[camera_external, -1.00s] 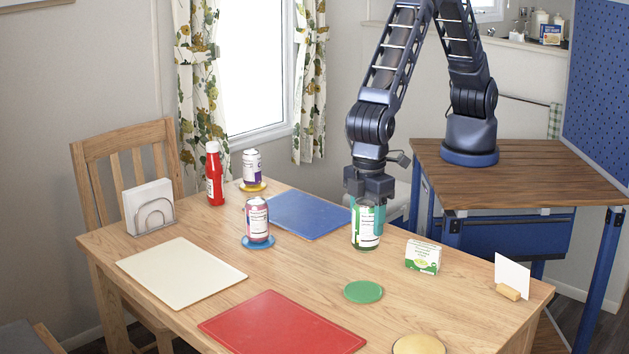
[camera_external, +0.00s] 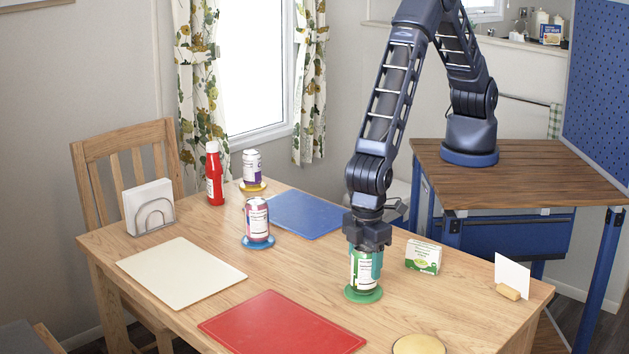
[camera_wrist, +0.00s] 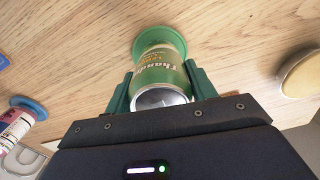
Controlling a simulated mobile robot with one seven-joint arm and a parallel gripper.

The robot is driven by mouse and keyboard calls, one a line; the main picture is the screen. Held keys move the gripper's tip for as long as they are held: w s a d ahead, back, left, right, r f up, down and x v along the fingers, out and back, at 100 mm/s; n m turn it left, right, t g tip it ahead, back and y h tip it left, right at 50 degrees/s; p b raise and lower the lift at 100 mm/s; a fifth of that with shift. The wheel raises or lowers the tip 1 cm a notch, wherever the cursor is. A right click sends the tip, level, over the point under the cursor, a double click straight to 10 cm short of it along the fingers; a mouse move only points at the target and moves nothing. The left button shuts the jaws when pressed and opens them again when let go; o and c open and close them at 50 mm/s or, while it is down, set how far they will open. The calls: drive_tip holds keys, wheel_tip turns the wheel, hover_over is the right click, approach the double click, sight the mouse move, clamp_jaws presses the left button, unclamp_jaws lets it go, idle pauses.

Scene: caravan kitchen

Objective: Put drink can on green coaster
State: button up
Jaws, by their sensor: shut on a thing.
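A green and white drink can (camera_external: 364,268) is upright between the fingers of my gripper (camera_external: 367,262). The can also shows in the wrist view (camera_wrist: 160,75), with a green finger on each side of it. The green coaster (camera_external: 363,294) lies flat on the table directly under the can. In the wrist view the coaster (camera_wrist: 158,38) shows past the far end of the can. The can's base is at the coaster; I cannot tell whether it touches. My gripper is shut on the can.
A green and white box (camera_external: 423,257) and a card holder (camera_external: 508,292) stand to the right. A red mat (camera_external: 282,326) lies front left, a round tan coaster (camera_external: 418,345) in front.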

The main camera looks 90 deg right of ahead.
drive_tip(key=o, duration=1.2)
drive_tip(key=shift+f, duration=0.1)
wheel_tip(320, 180, up, 12)
drive_tip(key=shift+r, duration=0.15)
